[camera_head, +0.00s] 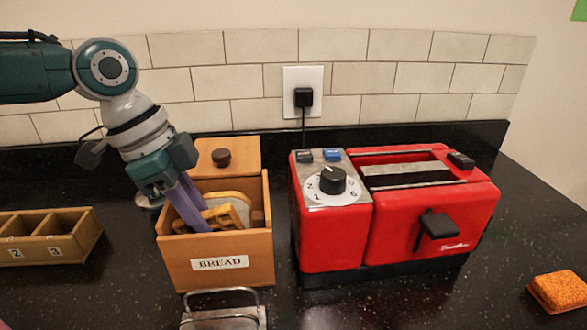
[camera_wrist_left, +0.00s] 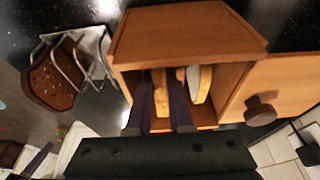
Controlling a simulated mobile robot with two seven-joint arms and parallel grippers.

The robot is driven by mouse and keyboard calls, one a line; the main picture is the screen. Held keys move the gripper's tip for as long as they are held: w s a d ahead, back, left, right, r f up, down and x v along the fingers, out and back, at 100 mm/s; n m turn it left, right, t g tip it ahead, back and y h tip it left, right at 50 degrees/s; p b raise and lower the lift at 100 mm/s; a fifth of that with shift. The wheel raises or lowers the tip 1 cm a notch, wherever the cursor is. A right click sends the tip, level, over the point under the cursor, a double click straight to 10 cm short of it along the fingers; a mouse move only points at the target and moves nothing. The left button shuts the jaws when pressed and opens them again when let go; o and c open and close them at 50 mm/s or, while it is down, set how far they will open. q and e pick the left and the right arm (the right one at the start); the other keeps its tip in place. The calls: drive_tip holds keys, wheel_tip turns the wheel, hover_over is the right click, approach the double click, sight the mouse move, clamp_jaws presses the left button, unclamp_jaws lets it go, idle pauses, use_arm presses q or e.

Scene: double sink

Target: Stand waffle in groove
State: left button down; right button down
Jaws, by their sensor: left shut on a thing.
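The waffle (camera_head: 226,213) is a golden, gridded piece inside the open wooden bread box (camera_head: 190,262) labelled BREAD. My left gripper (camera_head: 190,212) reaches down into the box, its purple fingers shut on the waffle. In the left wrist view the waffle (camera_wrist_left: 161,98) shows edge-on between the two fingers, beside a pale bread slice (camera_wrist_left: 200,84). The waffle's lower part is hidden in the box. A wire rack (camera_head: 222,312) stands in front of the box, cut off by the picture's lower edge; it also shows in the left wrist view (camera_wrist_left: 88,62). My right gripper is not in view.
A red toaster (camera_head: 415,222) with a dial and an open slot stands right of the box. A small numbered wooden tray (camera_head: 40,250) lies at left. An orange sponge-like block (camera_head: 560,290) is at far right. The dark counter between toaster and block is clear.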

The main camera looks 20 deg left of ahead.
use_arm(q)
drive_tip(key=shift+s+a+f, duration=0.1)
drive_tip(key=shift+a, duration=0.1)
drive_tip(key=c, duration=1)
unclamp_jaws()
drive_tip(key=shift+a, duration=0.1)
drive_tip(key=shift+c, duration=0.2)
drive_tip(key=o, duration=0.3)
drive_tip(key=shift+o, duration=0.2)
drive_tip(key=shift+o, duration=1.1)
drive_tip(key=shift+d, duration=0.2)
drive_tip(key=shift+r, duration=0.2)
wheel_tip(320, 180, up, 9)
drive_tip(key=p, duration=0.9)
drive_tip(key=shift+f, duration=0.1)
